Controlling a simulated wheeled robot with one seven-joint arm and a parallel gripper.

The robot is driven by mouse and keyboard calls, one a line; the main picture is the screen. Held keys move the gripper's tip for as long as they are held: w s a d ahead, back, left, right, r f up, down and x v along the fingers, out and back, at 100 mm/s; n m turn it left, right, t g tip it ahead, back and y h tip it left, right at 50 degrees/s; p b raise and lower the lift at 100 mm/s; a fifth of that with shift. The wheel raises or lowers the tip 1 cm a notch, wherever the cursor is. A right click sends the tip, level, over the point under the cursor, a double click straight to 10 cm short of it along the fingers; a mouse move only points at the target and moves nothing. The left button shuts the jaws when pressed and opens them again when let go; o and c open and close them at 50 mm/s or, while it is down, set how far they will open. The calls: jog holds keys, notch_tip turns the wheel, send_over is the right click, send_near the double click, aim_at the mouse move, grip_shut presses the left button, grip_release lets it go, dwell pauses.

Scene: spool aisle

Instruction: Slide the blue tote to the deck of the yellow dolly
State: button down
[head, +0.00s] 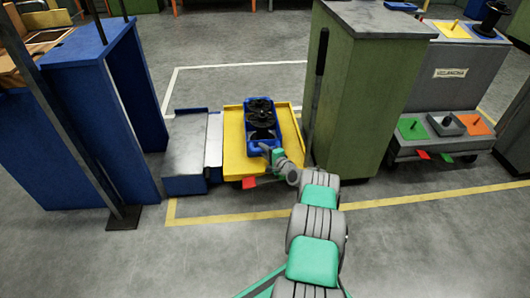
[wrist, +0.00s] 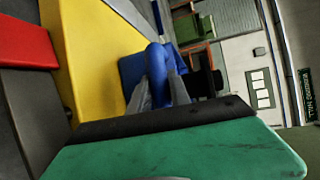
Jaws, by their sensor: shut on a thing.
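The blue tote (head: 256,150) is over the yellow deck of the dolly (head: 233,150), right of its middle, and looks to rest on it. It holds black spools (head: 261,112). My gripper (head: 276,155) is at the tote's near end, shut on it. In the wrist view my gripper's grey fingers (wrist: 162,92) close around a blue part of the tote (wrist: 132,70), with the yellow deck edge (wrist: 88,50) to the left. The tote's underside is hidden.
A grey-topped blue platform (head: 188,142) adjoins the dolly's left side, beside a blue frame (head: 100,110). A green cabinet (head: 365,90) stands close on the right. A red tab (head: 249,183) sticks out at the dolly's front. The near floor is clear.

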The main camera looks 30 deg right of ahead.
jog(key=shift+w+a+r, duration=0.1)
jog(key=shift+r, duration=0.05)
jog(key=c, duration=1.5)
grip_release()
jog(key=shift+a, duration=0.2)
jog(key=o, duration=0.4)
jog(key=shift+d, duration=0.1)
jog(key=s+p, duration=0.1)
jog(key=s, duration=0.1)
jog(key=s+p, duration=0.1)
jog(key=s, duration=0.2)
jog(key=s+r+p, duration=0.1)
jog(key=s, duration=0.1)
jog(key=shift+s+r+p, duration=0.1)
jog(key=shift+s+p, duration=0.2)
jog(key=shift+p, duration=0.1)
